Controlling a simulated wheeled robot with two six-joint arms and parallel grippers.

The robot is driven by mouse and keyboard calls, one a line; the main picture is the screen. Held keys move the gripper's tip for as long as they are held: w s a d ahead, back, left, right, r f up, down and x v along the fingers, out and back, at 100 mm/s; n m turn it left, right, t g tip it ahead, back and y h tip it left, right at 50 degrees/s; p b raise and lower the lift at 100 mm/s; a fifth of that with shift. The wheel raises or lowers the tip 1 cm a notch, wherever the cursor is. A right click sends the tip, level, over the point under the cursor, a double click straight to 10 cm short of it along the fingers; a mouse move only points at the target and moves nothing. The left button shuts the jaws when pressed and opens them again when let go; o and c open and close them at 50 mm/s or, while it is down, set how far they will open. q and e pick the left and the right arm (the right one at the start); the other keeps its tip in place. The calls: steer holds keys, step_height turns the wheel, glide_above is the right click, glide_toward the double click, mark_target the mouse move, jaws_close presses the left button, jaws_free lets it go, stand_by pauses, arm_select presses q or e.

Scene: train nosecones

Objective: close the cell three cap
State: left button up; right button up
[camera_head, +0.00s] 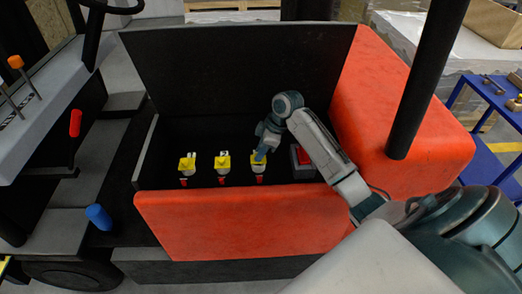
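Three cells with yellow caps stand in a row inside the black open compartment (272,110). The left cell (187,164) and middle cell (223,163) each show a yellow top with a small white label above it, and a red part below. The third cell (257,169), the rightmost, is partly hidden by my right gripper (261,154). My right arm comes in from the right, and its gripper points down at this cell's yellow cap, touching it or just above it; I cannot tell which. The fingers are too small to judge. My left gripper is not in view.
The orange front wall (245,222), raised black lid (240,65) and orange block (390,95) bound the compartment. A black post (425,85) rises at the right. Levers stand at the left.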

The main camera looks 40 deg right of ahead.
jaws_close()
steer(key=shift+s+a+f+t+h+p, duration=0.1)
steer(key=shift+s+a+t+h+p, duration=0.1)
steer(key=shift+s+t+h+p, duration=0.15)
steer(key=shift+s+a+f+n+t+h, duration=0.25)
steer(key=shift+f+t+h, duration=0.25)
steer(key=shift+t, duration=0.55)
steer(key=shift+o, duration=1.8)
jaws_free()
steer(key=b+v, duration=0.1)
steer(key=v, duration=1)
